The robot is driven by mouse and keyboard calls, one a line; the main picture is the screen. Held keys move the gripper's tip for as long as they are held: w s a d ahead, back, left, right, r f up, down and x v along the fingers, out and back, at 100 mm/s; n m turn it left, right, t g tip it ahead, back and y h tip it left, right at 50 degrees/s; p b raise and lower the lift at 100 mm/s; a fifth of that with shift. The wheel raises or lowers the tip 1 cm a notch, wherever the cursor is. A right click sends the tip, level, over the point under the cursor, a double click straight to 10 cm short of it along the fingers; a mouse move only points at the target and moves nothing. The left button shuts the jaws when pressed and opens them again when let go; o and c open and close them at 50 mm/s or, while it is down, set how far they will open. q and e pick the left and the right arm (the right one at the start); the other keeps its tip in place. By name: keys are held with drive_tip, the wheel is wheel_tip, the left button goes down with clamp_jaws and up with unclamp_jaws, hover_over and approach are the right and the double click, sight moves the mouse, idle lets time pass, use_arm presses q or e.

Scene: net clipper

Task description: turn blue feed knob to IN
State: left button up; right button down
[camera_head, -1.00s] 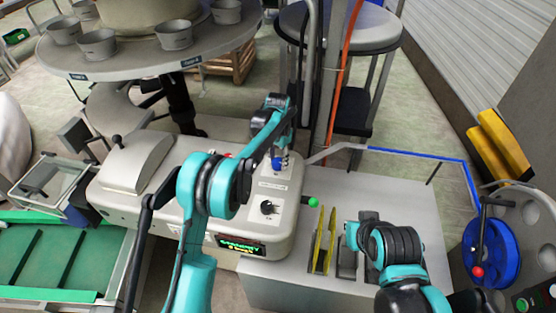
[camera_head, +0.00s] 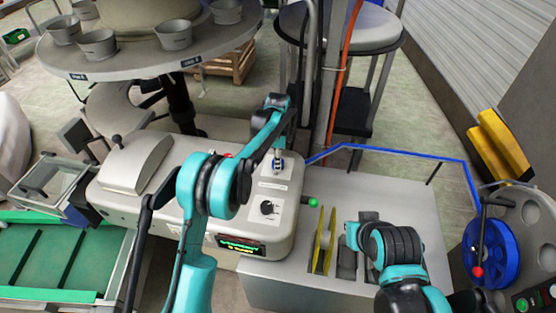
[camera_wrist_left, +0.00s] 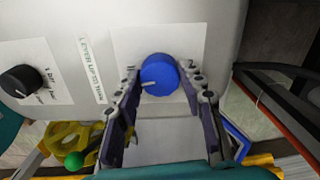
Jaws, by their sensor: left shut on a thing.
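The blue feed knob (camera_wrist_left: 160,75) sits on a white label plate on the grey machine top in the left wrist view. Its white pointer line points to the left and slightly down in that view. Small marks flank it, too small to read. My left gripper (camera_wrist_left: 159,70) is shut on the knob, one finger on each side. In the head view the left gripper (camera_head: 279,156) is over the machine's right end, with a bit of blue knob (camera_head: 279,165) showing below it. My right gripper does not show clearly; only the right arm is visible at the lower right.
A black knob (camera_head: 269,207) and a lit display (camera_head: 240,245) are on the same machine (camera_head: 222,200). A green ball lever (camera_head: 313,202) sticks out at its right side.

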use_arm(q)
drive_tip(key=shift+m, duration=0.9)
drive_tip(key=o, duration=1.2)
drive_tip(key=shift+c, duration=0.2)
drive_tip(key=shift+r, duration=0.1)
wheel_tip(320, 180, up, 12)
